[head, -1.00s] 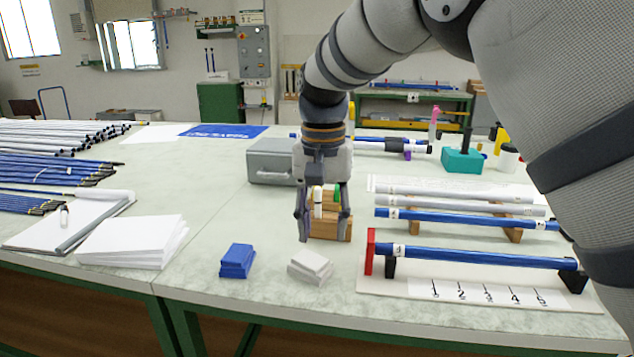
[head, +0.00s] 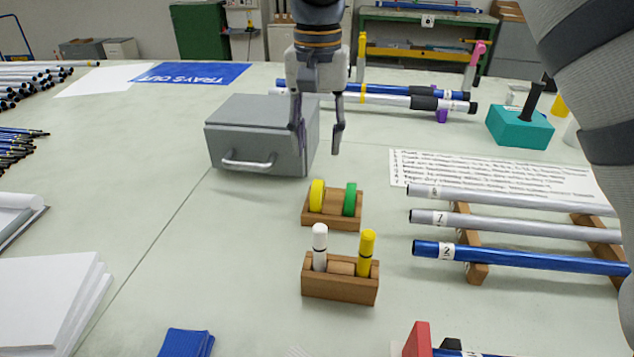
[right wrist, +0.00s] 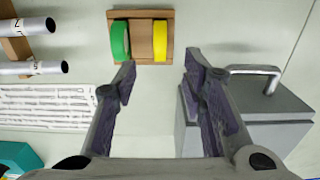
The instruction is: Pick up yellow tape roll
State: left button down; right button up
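The yellow tape roll (head: 317,196) stands upright at the left end of a small wooden holder (head: 331,223). A green tape roll (head: 350,200) stands at the holder's right end. In the right wrist view the yellow roll (right wrist: 160,40) is at the right of the holder and the green roll (right wrist: 120,41) at the left. My right gripper (head: 317,150) is open and empty, above and behind the holder, beside the grey drawer box. In the right wrist view its two fingers (right wrist: 158,75) are spread, with the yellow roll beyond the gap between them. My left gripper is not in view.
A grey drawer box (head: 255,140) stands left of my gripper. A second wooden holder (head: 340,288) in front carries a white marker (head: 320,247) and a yellow marker (head: 366,252). Tubes on wooden racks (head: 477,272) lie to the right.

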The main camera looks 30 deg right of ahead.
aim_at(317, 184)
jog(key=f, duration=0.9)
jog(key=shift+s+a+f, duration=0.1)
jog(key=shift+s+f, duration=0.1)
jog(key=shift+f, duration=0.15)
grip_shut()
